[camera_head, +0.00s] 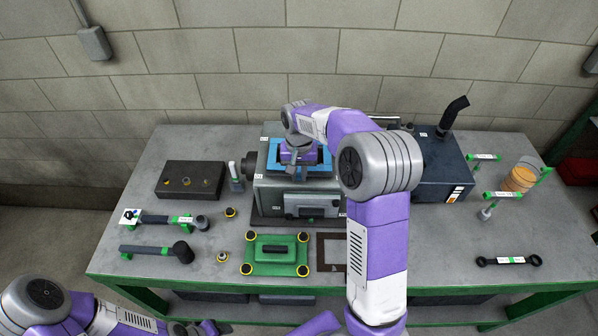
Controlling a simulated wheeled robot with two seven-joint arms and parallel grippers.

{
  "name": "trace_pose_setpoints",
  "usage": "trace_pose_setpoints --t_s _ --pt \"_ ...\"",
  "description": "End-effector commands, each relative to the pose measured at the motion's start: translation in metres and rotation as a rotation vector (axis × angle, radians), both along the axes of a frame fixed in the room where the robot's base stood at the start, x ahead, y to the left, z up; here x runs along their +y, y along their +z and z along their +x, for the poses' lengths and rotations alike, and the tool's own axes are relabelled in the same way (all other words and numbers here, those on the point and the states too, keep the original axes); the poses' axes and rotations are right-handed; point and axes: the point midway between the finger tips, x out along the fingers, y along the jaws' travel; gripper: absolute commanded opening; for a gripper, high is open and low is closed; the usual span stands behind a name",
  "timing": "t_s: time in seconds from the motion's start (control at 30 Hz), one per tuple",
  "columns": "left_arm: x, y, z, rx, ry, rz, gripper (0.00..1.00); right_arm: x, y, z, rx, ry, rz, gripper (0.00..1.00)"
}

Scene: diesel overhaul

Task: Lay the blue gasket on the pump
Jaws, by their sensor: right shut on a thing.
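The pump (270,197) is a grey block near the back middle of the bench. The blue gasket (326,162) shows as a blue rim at the top of the pump, around my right gripper. My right gripper (299,166) reaches over the pump from the right and points down, shut on the gasket. My wrist hides the gasket's middle and the fingertips. I cannot tell whether the gasket touches the pump's top all round. My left gripper (205,328) is low at the bottom edge, in front of the bench, partly cut off; its jaws are unclear.
A green cover with yellow-ringed corners (257,265) lies in front of the pump, beside a brown frame (330,250). A black block (190,180) and tools lie left. A dark box with a pipe (440,170) stands right. A wrench (510,260) lies front right, with bare bench around it.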

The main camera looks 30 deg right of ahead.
Motion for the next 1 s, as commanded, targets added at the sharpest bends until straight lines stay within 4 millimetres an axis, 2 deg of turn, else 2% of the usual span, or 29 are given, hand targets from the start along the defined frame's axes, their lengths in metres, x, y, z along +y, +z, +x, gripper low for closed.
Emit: trace_pose_setpoints --t_s 1.0 --pt "0.0 -0.01 0.0 0.0 0.0 0.0 0.57 0.0 -0.017 0.0 0.002 0.0 0.0 0.0"
